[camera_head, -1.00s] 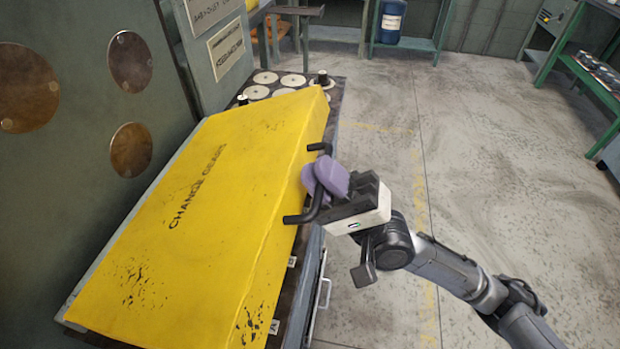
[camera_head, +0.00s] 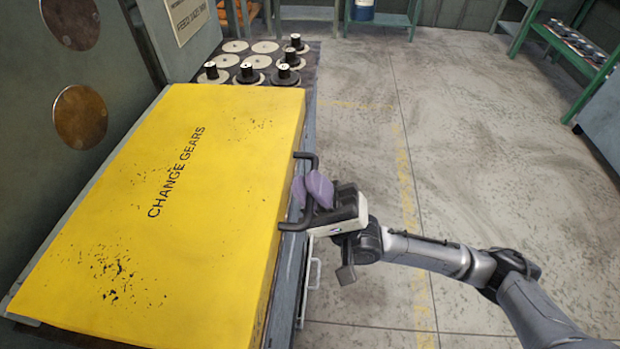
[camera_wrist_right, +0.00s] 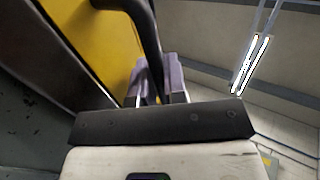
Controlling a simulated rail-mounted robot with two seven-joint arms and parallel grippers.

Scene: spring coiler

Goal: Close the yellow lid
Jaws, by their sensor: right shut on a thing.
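The yellow lid (camera_head: 190,170), marked CHANGE GEARS, lies nearly flat over the cabinet in the head view. Its black bar handle (camera_head: 309,205) is on its right side. My right gripper (camera_head: 312,190), with purple finger pads, is shut on the handle from the right. In the right wrist view, the handle (camera_wrist_right: 145,30) runs down between the purple fingers (camera_wrist_right: 158,80), with the yellow lid (camera_wrist_right: 95,35) behind it. Whether a small gap is left under the lid cannot be told. My left gripper is not in view.
Gears on spindles (camera_head: 262,62) stand on a dark top beyond the lid. A grey-green machine wall (camera_head: 60,150) rises along the left. A pale drawer handle (camera_head: 313,274) shows below the lid's right edge. The concrete floor (camera_head: 470,150) at right is open.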

